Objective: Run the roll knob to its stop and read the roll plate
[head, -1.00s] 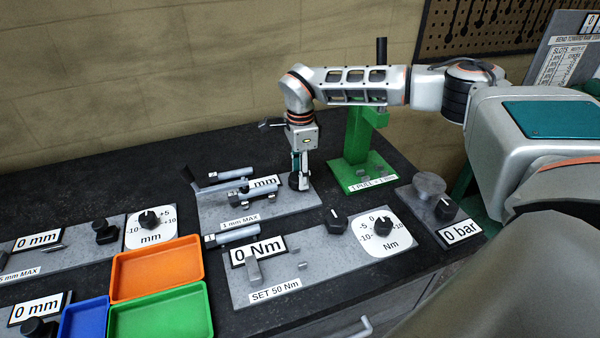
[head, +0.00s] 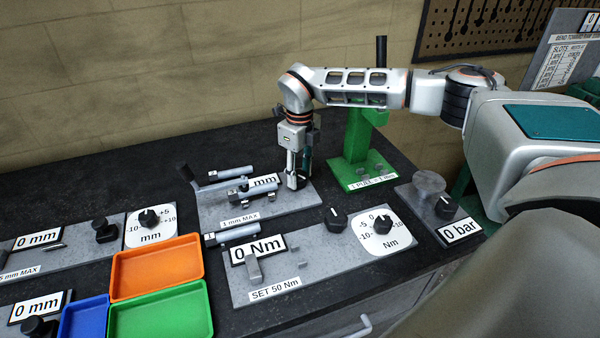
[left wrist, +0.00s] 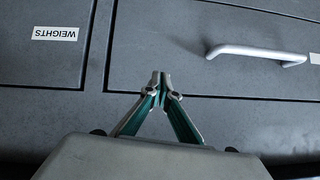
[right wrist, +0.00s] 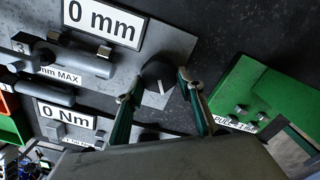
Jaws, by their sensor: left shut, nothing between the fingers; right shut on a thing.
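The roll plate (head: 213,213) is a grey board labelled "1 mm MAX", with metal rollers on it. Its readout (right wrist: 103,22) shows "0 mm" in the right wrist view; in the head view only "mm" shows clearly. The dark round roll knob (right wrist: 157,74), with a light pointer line, sits at the plate's end. My right gripper (head: 299,184) points down and is shut on this knob, one finger on each side in the right wrist view (right wrist: 158,85). My left gripper (left wrist: 160,78) is shut and empty in front of grey drawer fronts.
A green press stand (head: 352,172) stands just right of the roll plate. The "SET 50 Nm" plate (head: 330,265) with its "0 Nm" readout lies in front. A "0 bar" plate (head: 425,215) is at right. Orange (head: 116,272), green and blue trays lie front left.

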